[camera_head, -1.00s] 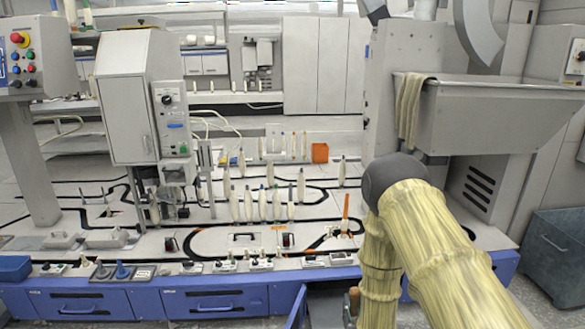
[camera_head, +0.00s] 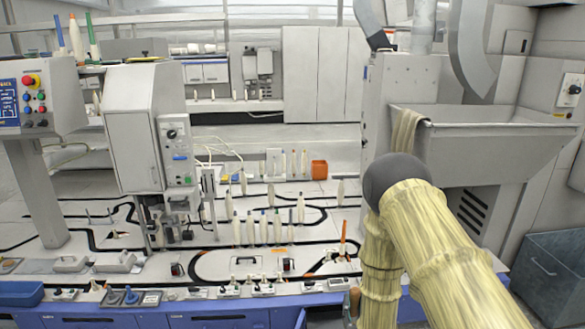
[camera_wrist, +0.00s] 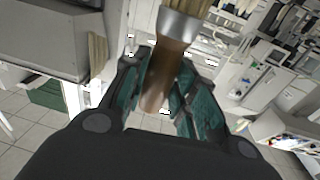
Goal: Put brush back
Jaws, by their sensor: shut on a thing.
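The brush (camera_wrist: 180,25) shows in the wrist view, with a brown wooden handle, a metal ferrule and pale bristles cut off by the top edge. My gripper (camera_wrist: 166,75) has its green-padded fingers shut on the brown handle, one on each side. The handle's end sticks out between the fingers toward the wrist, and the ferrule and bristles point away. In the head view my arm hides most of the gripper. A small brown piece beside the arm at the bottom may be the handle.
A workbench with blue drawers (camera_head: 225,318) carries several pale bobbins, black tracks and a grey machine cabinet (camera_head: 131,125). A grey hopper (camera_head: 490,150) with a cloth (camera_head: 405,132) over its rim stands at the right. A dark bin (camera_head: 548,268) is on the floor.

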